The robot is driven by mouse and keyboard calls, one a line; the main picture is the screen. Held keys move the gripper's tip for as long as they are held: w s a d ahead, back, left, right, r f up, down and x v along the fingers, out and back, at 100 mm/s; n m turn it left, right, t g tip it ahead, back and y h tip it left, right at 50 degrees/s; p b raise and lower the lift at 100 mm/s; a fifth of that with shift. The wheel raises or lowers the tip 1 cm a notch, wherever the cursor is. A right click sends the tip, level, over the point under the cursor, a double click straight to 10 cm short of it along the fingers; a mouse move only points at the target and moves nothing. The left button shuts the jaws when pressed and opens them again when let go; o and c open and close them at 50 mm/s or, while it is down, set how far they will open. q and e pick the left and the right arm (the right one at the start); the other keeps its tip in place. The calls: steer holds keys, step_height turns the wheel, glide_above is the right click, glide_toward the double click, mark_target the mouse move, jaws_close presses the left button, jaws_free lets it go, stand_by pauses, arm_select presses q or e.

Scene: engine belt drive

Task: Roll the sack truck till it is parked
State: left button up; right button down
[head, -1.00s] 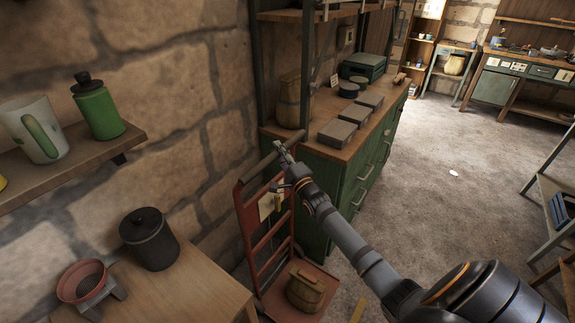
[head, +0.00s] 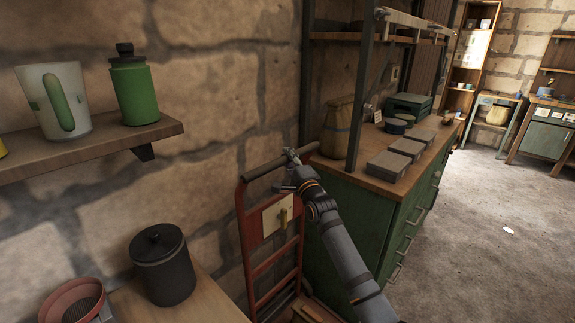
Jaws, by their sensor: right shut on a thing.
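The red sack truck (head: 261,266) stands upright in the middle of the head view, close to the stone wall and left of the green cabinet. A pale tag with a yellow piece hangs on its frame. My right gripper (head: 291,156) is shut on the truck's dark top handle bar (head: 268,167), near the middle of the bar. The truck's lower end is cut off by the bottom edge, where only a bit of its load shows. My left gripper is not in view.
The green cabinet (head: 345,231) with grey boxes (head: 388,166) on top stands just right of the truck. A wooden table (head: 190,308) with a black canister (head: 162,264) is at lower left. A wall shelf (head: 95,147) is above it. Open floor (head: 465,225) lies to the right.

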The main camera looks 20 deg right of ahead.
steer(key=shift+w+f, duration=0.2)
steer(key=shift+f, duration=0.05)
steer(key=c, duration=1.1)
jaws_free()
steer(key=shift+w+f, duration=0.1)
steer(key=shift+w, duration=0.2)
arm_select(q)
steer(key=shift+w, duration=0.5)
arm_select(e)
steer(key=shift+s, duration=0.1)
steer(key=shift+s, duration=0.2)
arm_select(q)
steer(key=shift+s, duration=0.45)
arm_select(e)
steer(key=v, duration=1.1)
steer(key=shift+a, duration=0.1)
